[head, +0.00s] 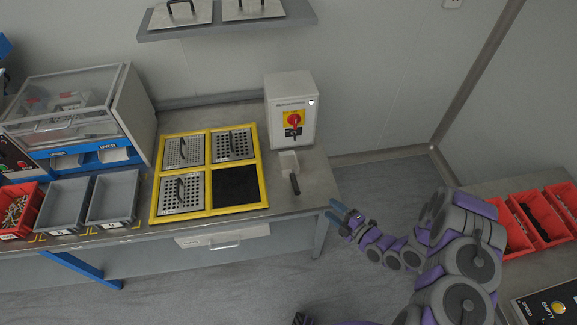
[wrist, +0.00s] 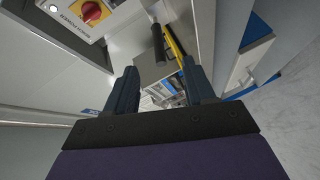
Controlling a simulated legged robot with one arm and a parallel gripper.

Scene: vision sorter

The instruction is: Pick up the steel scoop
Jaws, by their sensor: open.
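The steel scoop (head: 288,162) lies on the right part of the steel bench, with its black handle (head: 295,184) pointing toward the front edge. My gripper (head: 335,211) is open and empty, to the right of and in front of the scoop, just off the bench's right end. In the wrist view the two dark fingers of my gripper (wrist: 160,78) stand apart. The scoop's black handle (wrist: 158,43) shows beyond the fingertips there, not between them.
A white control box (head: 291,112) with a red and yellow switch stands behind the scoop. A yellow frame (head: 208,172) with perforated plates and one black empty square lies to its left. Grey bins (head: 113,196) stand further left. Red bins (head: 519,225) stand on another bench at right.

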